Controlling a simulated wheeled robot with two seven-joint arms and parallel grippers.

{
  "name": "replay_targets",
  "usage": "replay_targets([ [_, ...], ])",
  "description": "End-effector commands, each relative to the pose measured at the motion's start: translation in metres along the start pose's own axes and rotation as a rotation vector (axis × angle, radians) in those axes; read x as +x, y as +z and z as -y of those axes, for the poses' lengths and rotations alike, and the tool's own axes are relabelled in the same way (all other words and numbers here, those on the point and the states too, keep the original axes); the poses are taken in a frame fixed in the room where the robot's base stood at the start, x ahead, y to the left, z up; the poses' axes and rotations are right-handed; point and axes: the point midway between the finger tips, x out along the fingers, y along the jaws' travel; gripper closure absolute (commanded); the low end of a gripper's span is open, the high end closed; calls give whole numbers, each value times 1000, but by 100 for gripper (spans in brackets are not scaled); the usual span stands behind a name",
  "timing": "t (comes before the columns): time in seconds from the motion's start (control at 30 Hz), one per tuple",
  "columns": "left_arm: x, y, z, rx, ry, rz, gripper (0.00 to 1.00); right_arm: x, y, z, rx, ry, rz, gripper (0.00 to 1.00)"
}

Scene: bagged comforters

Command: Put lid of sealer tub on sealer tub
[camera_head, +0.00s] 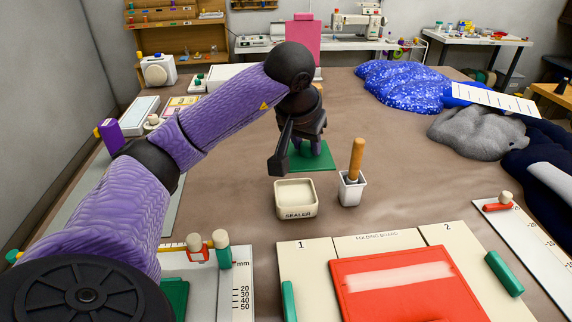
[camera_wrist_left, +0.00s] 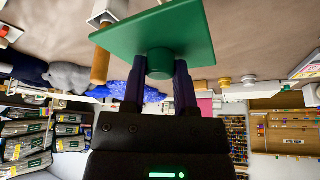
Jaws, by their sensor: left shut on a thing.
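The sealer tub (camera_head: 295,198) is a small cream square tub labelled SEALER, standing open on the brown table in the head view. The lid of the sealer tub (camera_head: 312,160) is a green square plate behind the tub and slightly right of it. My left gripper (camera_head: 312,145) is shut on the lid's round knob. The left wrist view shows the green lid (camera_wrist_left: 150,35) with its knob between my two purple fingers (camera_wrist_left: 160,66). The lid is apart from the tub. The tub is not clear in the wrist view. My right gripper is not in view.
A white holder (camera_head: 351,191) with a wooden-handled tool (camera_head: 356,158) stands right of the tub. A folding board (camera_head: 310,262) with a red panel (camera_head: 410,290) lies in front. Blue bagged comforters (camera_head: 405,85) and a grey one (camera_head: 475,132) lie at right.

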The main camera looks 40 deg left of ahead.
Motion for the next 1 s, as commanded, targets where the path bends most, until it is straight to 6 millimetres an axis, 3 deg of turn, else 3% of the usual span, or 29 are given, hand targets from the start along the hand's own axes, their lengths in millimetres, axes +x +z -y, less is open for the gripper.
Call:
replay_targets([
  [0.13, 3, -3, 15, -18, 0, 4, 100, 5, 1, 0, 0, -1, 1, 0],
  [0.3, 41, 14, 16, -18, -1, 8, 100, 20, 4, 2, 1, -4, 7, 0],
  [0.57, 86, 34, 16, -18, 0, 7, 100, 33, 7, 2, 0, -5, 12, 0],
  [1.0, 93, 37, 16, -19, -1, 2, 100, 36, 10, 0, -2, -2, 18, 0],
])
